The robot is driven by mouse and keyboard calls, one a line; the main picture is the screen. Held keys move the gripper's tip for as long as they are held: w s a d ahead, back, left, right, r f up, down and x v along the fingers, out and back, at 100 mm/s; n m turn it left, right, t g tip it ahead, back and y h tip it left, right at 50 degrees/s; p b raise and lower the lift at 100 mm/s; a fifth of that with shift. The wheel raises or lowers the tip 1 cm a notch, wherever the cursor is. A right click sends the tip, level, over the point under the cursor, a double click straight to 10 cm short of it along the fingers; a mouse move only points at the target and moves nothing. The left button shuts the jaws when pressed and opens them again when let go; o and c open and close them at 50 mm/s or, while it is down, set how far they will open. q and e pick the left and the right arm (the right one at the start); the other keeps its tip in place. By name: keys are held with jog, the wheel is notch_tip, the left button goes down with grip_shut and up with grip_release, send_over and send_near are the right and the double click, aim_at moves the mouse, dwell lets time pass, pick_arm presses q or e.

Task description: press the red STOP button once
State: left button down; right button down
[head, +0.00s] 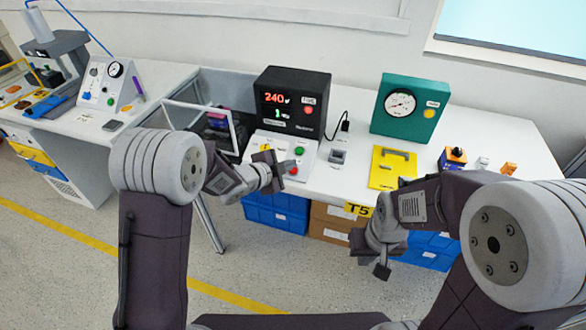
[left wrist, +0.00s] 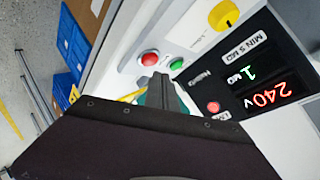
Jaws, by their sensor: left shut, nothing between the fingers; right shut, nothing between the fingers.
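The red STOP button (left wrist: 150,58) sits on the white sloped panel of the tester, beside a green button (left wrist: 176,63). In the head view the green button (head: 299,150) shows, while the red one is largely hidden by my left gripper (head: 286,166). My left gripper is shut and empty, in front of the panel. In the left wrist view its fingertips (left wrist: 160,80) point at the button area and overlap the picture just below the red button; I cannot tell whether they touch. My right gripper (head: 382,268) is shut and empty, hanging before the table's front edge.
The tester's black display box (head: 291,100) reads 240 and 1, with a red lamp (left wrist: 213,107). A yellow knob (left wrist: 224,15) is on the panel. A teal gauge box (head: 410,108), yellow plate (head: 393,168) and small grey device (head: 338,157) stand to the right. Blue bins (head: 277,214) are below.

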pick_arm(q)
jog(key=shift+s+a+r+p, duration=0.1)
jog(key=shift+s+r+p, duration=0.15)
jog(key=shift+r+p, duration=0.4)
jog(key=shift+s+a+r+p, duration=0.1)
jog(key=shift+s+r+p, duration=0.2)
jog(key=shift+r, duration=0.55)
jog(key=shift+s+r+p, duration=0.15)
jog(key=shift+r+p, duration=0.4)
jog(key=shift+r, duration=0.2)
jog(key=a+r+n+t+y+p, duration=0.25)
jog(key=a+r+p, duration=0.35)
jog(key=r, duration=0.6)
jog(key=s+a+n+g+y+p, duration=0.1)
jog(key=s+a+n+g+y, duration=0.1)
jog(key=s+a+n, duration=0.3)
jog(key=s+a+f+n+g+y, duration=0.1)
jog(key=s+a+f+n+g, duration=0.1)
jog(key=s, duration=0.4)
jog(key=s+a+f+n+g, duration=0.2)
jog(key=s+f+n+g, duration=0.2)
jog(key=s, duration=0.3)
jog(key=s+a+f+n+g+y, duration=0.1)
jog(key=s+a+f+n+g, duration=0.1)
jog(key=s, duration=0.5)
notch_tip(320, 180, down, 3)
jog(key=n+g+p, duration=0.1)
jog(key=n, duration=0.2)
jog(key=shift+s+r+y, duration=0.2)
jog(key=shift+y, duration=0.15)
